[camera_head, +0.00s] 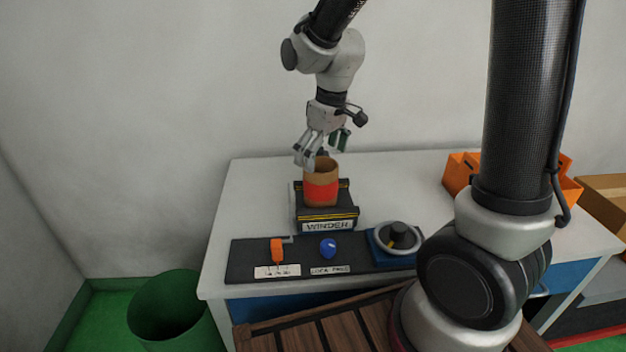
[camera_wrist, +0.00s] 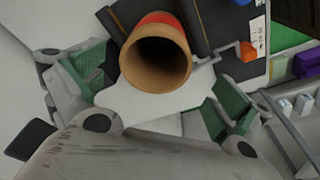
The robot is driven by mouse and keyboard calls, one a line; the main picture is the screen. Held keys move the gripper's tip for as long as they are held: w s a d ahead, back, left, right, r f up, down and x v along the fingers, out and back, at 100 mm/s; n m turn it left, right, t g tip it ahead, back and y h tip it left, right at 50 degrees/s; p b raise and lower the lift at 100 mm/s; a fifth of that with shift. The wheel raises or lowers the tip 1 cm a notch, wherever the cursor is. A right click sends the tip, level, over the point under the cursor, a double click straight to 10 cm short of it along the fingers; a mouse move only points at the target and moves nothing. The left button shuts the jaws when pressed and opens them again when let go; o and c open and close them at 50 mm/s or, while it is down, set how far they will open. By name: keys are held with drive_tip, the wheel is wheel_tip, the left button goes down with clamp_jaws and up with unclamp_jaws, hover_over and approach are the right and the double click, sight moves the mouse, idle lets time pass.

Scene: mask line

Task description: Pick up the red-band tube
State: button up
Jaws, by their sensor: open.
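The red-band tube (camera_head: 321,186) is a brown, hollow cardboard tube with a wide red band. It stands upright on the black winder (camera_head: 327,216) on the white table. In the wrist view its open end and inner wall (camera_wrist: 156,68) face the camera, with a little of the red band at the top. My gripper (camera_head: 322,150) is just above and behind the tube's top. In the wrist view the open gripper (camera_wrist: 150,95) has its green-padded fingers spread on either side of the tube, apart from it. The tube's lower part is hidden in the wrist view.
A dark panel with an orange lever (camera_head: 277,250), a blue knob (camera_head: 327,248) and a round dial (camera_head: 397,238) lies in front of the winder. An orange crate (camera_head: 459,172) stands at the right. A green bin (camera_head: 172,312) is at the lower left. The table's left side is clear.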

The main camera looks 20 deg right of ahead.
sight(319, 178)
drive_tip(key=f, duration=0.5)
drive_tip(key=w+f, duration=0.1)
drive_tip(key=f, duration=0.1)
drive_tip(key=shift+w+f, duration=0.1)
drive_tip(key=shift+f, duration=0.15)
drive_tip(key=c, duration=1.1)
